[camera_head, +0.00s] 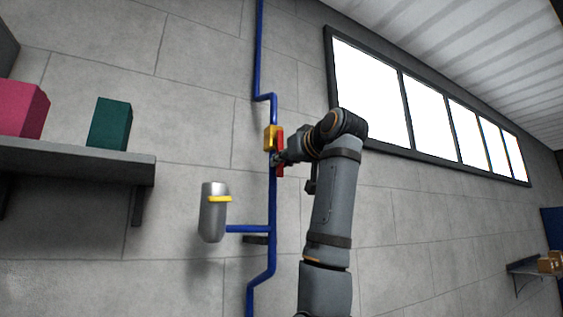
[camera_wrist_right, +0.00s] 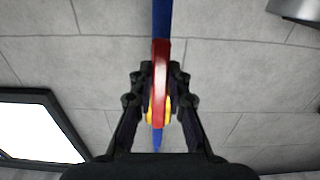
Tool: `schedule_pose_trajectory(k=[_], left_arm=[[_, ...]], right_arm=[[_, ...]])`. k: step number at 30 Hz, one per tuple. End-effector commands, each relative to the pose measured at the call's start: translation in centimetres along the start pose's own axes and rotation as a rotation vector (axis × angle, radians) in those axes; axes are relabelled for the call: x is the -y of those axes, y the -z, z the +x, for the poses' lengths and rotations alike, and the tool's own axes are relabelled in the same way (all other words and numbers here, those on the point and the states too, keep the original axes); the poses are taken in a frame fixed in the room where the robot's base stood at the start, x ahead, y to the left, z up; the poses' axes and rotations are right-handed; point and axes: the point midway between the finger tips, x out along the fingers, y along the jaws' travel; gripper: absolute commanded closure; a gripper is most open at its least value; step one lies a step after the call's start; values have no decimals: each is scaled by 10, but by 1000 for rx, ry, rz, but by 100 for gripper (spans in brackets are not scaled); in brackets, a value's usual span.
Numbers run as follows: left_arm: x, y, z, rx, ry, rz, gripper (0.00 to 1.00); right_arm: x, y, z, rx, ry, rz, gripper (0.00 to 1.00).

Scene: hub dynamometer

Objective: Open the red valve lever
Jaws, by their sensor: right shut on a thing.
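The red valve lever (camera_head: 279,141) is on the yellow valve body (camera_head: 269,138), which sits on a blue vertical pipe (camera_head: 272,200) on the grey wall. The lever lies along the pipe. My right gripper (camera_head: 279,158) is at the lever, its arm reaching in from below right. In the right wrist view the lever (camera_wrist_right: 160,80) runs up between the two fingers of my right gripper (camera_wrist_right: 160,100), shut on it, with the yellow body (camera_wrist_right: 152,112) behind it. My left gripper is not in view.
A silver cylinder with a yellow band (camera_head: 213,222) is joined to the pipe by a blue branch. A grey shelf (camera_head: 80,152) at left holds a pink box (camera_head: 20,108) and a green box (camera_head: 109,124). A window (camera_head: 372,92) is at upper right.

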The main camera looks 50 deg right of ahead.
Motion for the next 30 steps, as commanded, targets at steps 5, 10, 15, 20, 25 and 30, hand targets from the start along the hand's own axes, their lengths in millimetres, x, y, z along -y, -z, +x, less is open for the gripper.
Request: schedule_pose_trajectory(k=[5, 10, 15, 20, 25, 30], left_arm=[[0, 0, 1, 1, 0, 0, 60], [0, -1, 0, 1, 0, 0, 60], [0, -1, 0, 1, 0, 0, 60], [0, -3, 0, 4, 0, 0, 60], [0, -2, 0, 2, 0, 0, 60], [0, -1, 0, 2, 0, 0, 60]], right_arm=[[0, -3, 1, 10, 0, -3, 100], [0, -2, 1, 7, 0, -1, 63], [0, -1, 0, 4, 0, 0, 60], [0, -1, -2, 2, 0, 0, 60], [0, 0, -27, -2, -1, 0, 60], [-1, 1, -70, -3, -1, 1, 60]])
